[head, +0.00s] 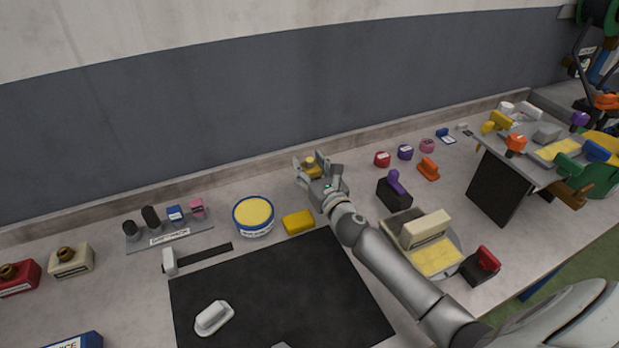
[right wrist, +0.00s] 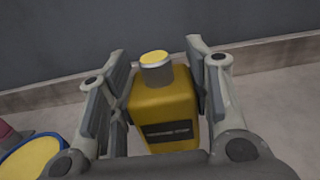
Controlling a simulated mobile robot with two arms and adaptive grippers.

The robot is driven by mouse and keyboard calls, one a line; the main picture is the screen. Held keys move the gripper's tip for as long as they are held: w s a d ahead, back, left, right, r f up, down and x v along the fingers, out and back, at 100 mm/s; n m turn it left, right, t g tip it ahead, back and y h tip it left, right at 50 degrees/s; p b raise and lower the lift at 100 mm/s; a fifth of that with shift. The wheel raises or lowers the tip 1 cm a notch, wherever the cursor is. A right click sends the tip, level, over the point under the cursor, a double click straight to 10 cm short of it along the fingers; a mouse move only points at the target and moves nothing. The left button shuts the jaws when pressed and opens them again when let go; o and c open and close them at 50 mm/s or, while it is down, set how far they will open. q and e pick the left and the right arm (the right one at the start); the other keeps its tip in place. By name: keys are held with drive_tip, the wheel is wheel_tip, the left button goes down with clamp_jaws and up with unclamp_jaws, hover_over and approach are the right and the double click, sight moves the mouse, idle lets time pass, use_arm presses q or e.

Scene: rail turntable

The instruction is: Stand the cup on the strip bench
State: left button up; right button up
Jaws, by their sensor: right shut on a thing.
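My right gripper (head: 318,172) is near the back of the bench, by the back ledge. It is shut on a yellow bottle-like container (right wrist: 164,105) with a grey neck, a pale yellow top and a dark label. The container is upright between the fingers in the right wrist view. In the head view only a small yellow part (head: 309,161) of it shows. I cannot pick out the cup with certainty; a small white round thing (head: 506,108) at the far right may be one. I cannot tell which surface is the strip bench. My left gripper is not in view.
A blue tub (head: 253,230) with yellow contents and a yellow block (head: 298,222) stand left of my right gripper. A black mat (head: 290,290) lies in front, with a white object (head: 213,318) on it. A raised grey table (head: 500,150) stands at right, crowded with things.

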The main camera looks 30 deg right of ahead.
drive_tip(key=shift+w+f, duration=0.2)
drive_tip(key=shift+f, duration=0.15)
drive_tip(key=shift+f+b, duration=0.8)
drive_tip(key=shift+f, duration=0.55)
drive_tip(key=shift+f, duration=0.1)
drive_tip(key=shift+f, duration=0.15)
drive_tip(key=o, duration=1.1)
